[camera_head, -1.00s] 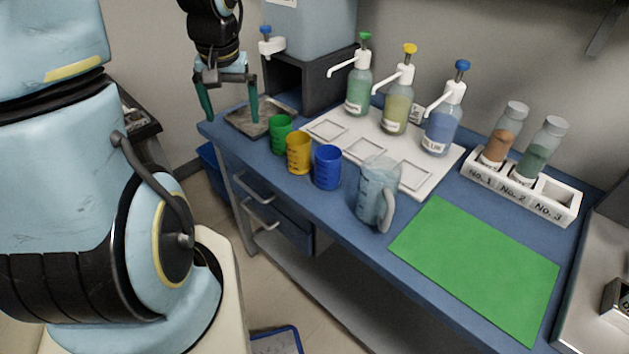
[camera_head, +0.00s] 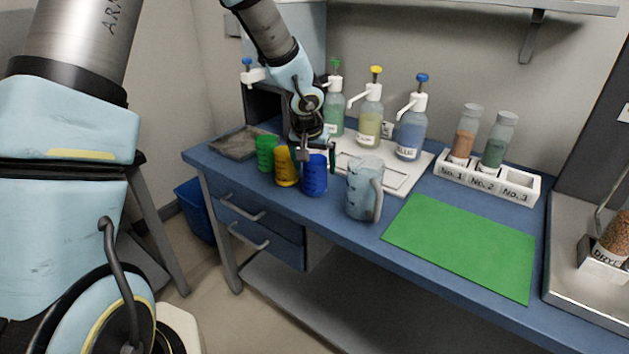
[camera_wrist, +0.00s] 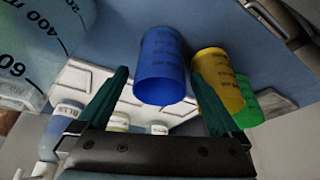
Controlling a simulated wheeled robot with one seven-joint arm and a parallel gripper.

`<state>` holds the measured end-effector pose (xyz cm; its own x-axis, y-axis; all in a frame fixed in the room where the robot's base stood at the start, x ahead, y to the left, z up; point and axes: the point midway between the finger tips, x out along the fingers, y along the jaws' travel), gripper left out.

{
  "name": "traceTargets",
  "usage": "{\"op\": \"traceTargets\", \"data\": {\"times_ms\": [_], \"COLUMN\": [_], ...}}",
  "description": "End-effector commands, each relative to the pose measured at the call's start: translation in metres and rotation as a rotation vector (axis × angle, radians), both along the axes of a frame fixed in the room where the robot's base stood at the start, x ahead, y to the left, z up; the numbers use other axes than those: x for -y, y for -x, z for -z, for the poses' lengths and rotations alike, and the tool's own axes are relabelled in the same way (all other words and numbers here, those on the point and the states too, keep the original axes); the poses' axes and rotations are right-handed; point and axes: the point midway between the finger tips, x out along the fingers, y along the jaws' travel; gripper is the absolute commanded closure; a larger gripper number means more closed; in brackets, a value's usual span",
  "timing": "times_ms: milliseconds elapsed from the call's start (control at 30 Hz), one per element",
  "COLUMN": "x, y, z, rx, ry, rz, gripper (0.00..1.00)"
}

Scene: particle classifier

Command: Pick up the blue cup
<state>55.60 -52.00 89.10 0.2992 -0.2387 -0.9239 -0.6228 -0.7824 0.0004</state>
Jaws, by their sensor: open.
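The blue cup (camera_head: 315,176) stands upright on the blue bench, right of the yellow cup (camera_head: 285,167) and the green cup (camera_head: 266,154). My gripper (camera_head: 317,154) is at the blue cup's upper part in the head view, and my wrist partly covers the area behind it. In the wrist view the blue cup (camera_wrist: 162,68) lies between and ahead of the two open dark green fingers of my gripper (camera_wrist: 160,90). The right finger is close to the yellow cup (camera_wrist: 218,80). I cannot tell whether either finger touches a cup.
A clear measuring jug (camera_head: 361,190) stands just right of the blue cup. Pump bottles (camera_head: 410,133) stand behind on a white tray (camera_head: 398,180). A rack (camera_head: 487,187) holds two jars. The green mat (camera_head: 462,247) is bare.

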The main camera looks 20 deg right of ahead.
Motion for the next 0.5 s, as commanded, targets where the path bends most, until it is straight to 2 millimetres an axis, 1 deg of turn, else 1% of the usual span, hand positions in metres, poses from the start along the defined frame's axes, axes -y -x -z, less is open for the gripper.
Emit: {"op": "traceTargets", "data": {"times_ms": [133,333,400,500], "x": [0.003,0.011,0.012,0.013], "y": [-0.004,-0.013,-0.015,-0.017], "z": [0.011,0.039,0.044,0.048], "rx": [-0.002,-0.002,-0.001,0.0], "ry": [-0.002,-0.003,-0.002,0.0], "rz": [0.0,0.001,0.001,0.0], "gripper": [0.0,0.0,0.0,0.0]}}
